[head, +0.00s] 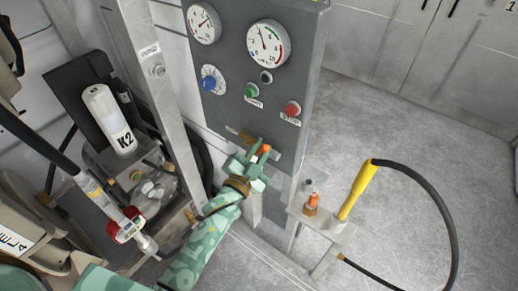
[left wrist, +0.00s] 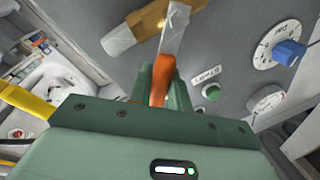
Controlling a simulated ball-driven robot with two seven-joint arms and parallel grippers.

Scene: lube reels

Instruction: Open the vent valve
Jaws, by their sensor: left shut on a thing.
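An orange lever handle (head: 266,148), apparently the vent valve's, is at the lower part of the grey control panel (head: 225,112). My green left gripper (head: 257,153) is shut on this handle, with its orange end showing between the fingers. In the left wrist view, the orange handle (left wrist: 161,80) lies between the jaws of the left gripper (left wrist: 160,88). A pale metal lever (left wrist: 175,30) runs from it toward a brass-coloured body (left wrist: 147,18). The gripper covers part of the valve in the head view. My right gripper is not in view.
The panel carries gauges (head: 266,43), a blue knob (head: 209,83), a green button (head: 251,90) and a red stop button (head: 291,108). A yellow-handled hose (head: 357,190) stands at right. A white K2 bottle (head: 108,118) is left. Floor at right is clear.

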